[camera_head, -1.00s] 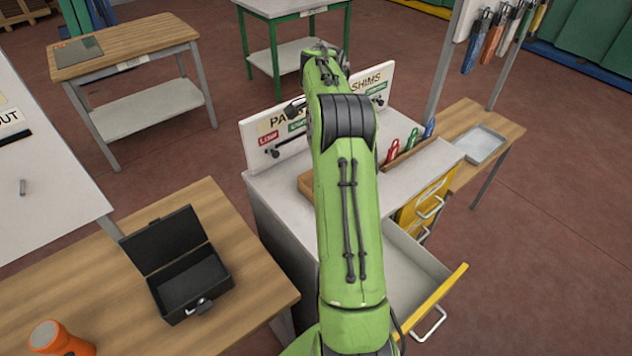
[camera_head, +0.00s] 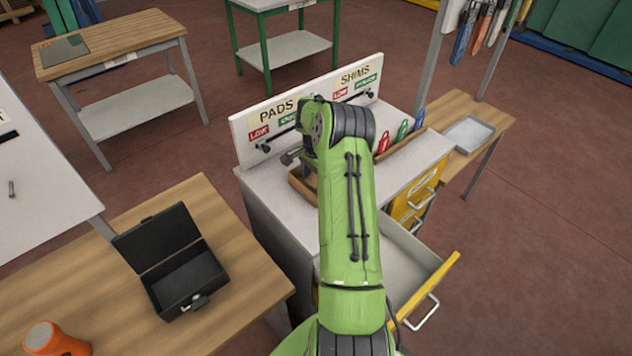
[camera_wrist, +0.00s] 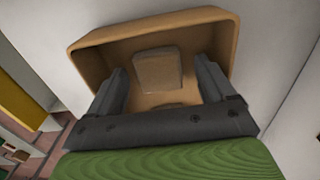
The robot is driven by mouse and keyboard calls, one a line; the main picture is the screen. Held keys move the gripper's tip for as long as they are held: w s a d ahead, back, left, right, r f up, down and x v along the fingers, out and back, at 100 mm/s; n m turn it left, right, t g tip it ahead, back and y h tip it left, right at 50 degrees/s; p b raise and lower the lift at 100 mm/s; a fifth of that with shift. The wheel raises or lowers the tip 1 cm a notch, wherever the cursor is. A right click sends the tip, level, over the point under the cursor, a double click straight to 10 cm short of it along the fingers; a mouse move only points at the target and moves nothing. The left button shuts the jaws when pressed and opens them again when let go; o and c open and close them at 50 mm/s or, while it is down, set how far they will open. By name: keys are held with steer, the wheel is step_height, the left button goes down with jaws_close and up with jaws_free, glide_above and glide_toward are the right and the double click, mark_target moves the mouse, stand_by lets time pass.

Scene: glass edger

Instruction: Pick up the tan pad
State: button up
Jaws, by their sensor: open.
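The tan pad (camera_wrist: 158,70) is a small block lying in a shallow brown tray (camera_wrist: 85,57) in the wrist view. My gripper (camera_wrist: 160,82) is open, with one finger on each side of the pad as seen from the wrist. Whether the fingers reach down to the pad's height or touch it, I cannot tell. In the head view the tray (camera_head: 301,186) stands on the white cabinet top, and my arm hides most of it and the pad.
A white board (camera_head: 250,146) marked PADS and SHIMS stands behind the tray. Red, green and blue tags (camera_head: 402,131) stand in a holder to the right. A yellow-fronted drawer (camera_head: 424,292) is open at the front. A black open box (camera_head: 187,284) stands on the left table.

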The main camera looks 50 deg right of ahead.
steer(key=shift+r, duration=0.1)
steer(key=c, duration=1.1)
